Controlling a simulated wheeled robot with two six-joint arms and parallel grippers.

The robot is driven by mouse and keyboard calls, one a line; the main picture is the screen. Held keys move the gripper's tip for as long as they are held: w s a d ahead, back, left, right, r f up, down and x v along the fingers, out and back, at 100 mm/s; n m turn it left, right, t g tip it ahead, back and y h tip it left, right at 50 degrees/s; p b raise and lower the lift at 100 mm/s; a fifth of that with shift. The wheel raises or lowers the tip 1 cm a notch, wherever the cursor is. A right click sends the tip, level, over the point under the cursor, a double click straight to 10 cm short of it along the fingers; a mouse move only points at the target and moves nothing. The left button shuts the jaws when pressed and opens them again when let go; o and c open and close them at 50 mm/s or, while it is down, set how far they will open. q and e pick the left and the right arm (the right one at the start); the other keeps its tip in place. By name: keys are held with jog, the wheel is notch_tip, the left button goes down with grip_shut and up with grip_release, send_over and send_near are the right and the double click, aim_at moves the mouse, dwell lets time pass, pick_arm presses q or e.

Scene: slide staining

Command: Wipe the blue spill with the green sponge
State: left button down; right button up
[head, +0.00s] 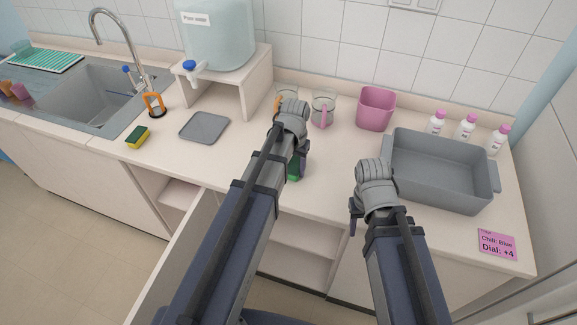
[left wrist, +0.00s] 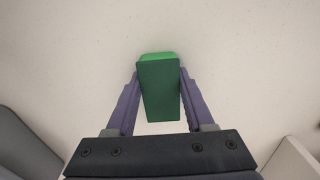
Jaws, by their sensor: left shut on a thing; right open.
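My left gripper (head: 298,172) is shut on the green sponge (head: 293,171), over the counter in the middle of the head view. The sponge also shows in the left wrist view (left wrist: 159,90), upright between the two fingers, with pale counter around it. I cannot tell whether it touches the counter. My right gripper (head: 354,218) is open near the counter's front edge, left of the grey tub; its fingers are mostly hidden by the wrist. I see no blue spill in either view; my arms cover part of the counter.
A grey tub (head: 440,198), pink bin (head: 376,108), glass jug (head: 323,107) and several white bottles (head: 465,128) stand at the right and back. A water tank (head: 218,38) sits on a stand (head: 262,80). A grey tray (head: 205,127) and yellow sponge (head: 138,137) lie left.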

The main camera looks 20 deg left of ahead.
pick_arm(q)
jog(key=shift+d, duration=0.8)
jog(key=shift+d+r+p, duration=0.1)
jog(key=shift+r+p, duration=0.25)
jog(key=shift+p, duration=0.05)
notch_tip(320, 180, up, 5)
jog(key=p, duration=0.5)
jog(key=shift+r, duration=0.1)
notch_tip(320, 180, up, 3)
jog(key=p, duration=0.3)
